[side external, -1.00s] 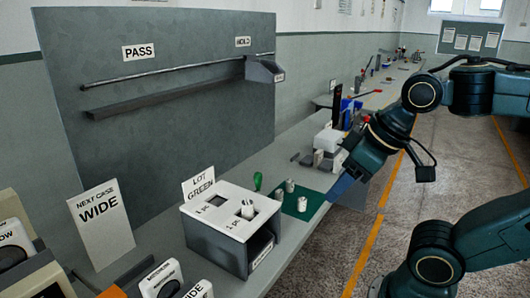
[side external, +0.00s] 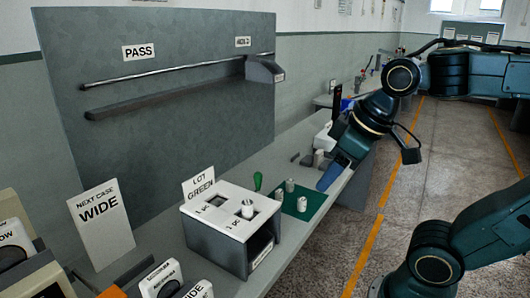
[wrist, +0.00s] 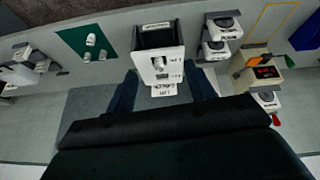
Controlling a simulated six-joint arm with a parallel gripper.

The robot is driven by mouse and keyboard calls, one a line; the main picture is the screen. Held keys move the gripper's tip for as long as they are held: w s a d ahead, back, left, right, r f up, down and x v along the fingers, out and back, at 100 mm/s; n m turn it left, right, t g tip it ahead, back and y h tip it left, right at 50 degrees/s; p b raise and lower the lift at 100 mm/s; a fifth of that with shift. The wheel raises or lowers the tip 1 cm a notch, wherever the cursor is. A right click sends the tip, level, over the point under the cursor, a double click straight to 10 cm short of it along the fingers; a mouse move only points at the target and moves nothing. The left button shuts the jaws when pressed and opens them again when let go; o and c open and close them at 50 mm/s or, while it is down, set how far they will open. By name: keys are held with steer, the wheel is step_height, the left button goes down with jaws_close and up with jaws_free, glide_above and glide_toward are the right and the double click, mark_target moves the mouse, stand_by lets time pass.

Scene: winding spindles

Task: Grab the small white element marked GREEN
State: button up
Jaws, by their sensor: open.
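Small white cylindrical elements stand on a green mat (side external: 316,206): one at the back (side external: 290,185), one nearer the front (side external: 302,204). Another white element (side external: 247,209) sits in an opening of the white-topped box (side external: 214,229). A sign reading LOT GREEN (side external: 199,187) stands behind the box. I cannot read any mark on the elements. In the wrist view, white pieces (wrist: 90,40) show on the mat, left of the box. My gripper (side external: 328,178) is open and empty, above the bench edge, right of the mat. In the wrist view its fingers (wrist: 163,76) straddle the box's sign.
A NEXT CASE WIDE card (side external: 101,221) and white labelled units (side external: 161,281) stand left of the box. A grey panel with a PASS sign (side external: 138,52) rises behind. Dark blocks lie behind my gripper.

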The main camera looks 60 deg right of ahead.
steer(key=w+d+r+n+g, duration=0.15)
steer(key=w+d+n, duration=0.3)
steer(key=w, duration=0.55)
steer(key=n+g, duration=0.4)
steer(key=n, duration=0.7)
glide_above(279, 191)
steer(key=shift+m, duration=0.25)
steer(key=shift+d+f, duration=0.15)
steer(key=shift+f, duration=6.5)
steer(key=shift+d+f, duration=0.1)
steer(key=shift+f, duration=6.55)
steer(key=shift+f, duration=0.1)
steer(key=shift+a+f, duration=0.2)
steer(key=shift+f, duration=2.3)
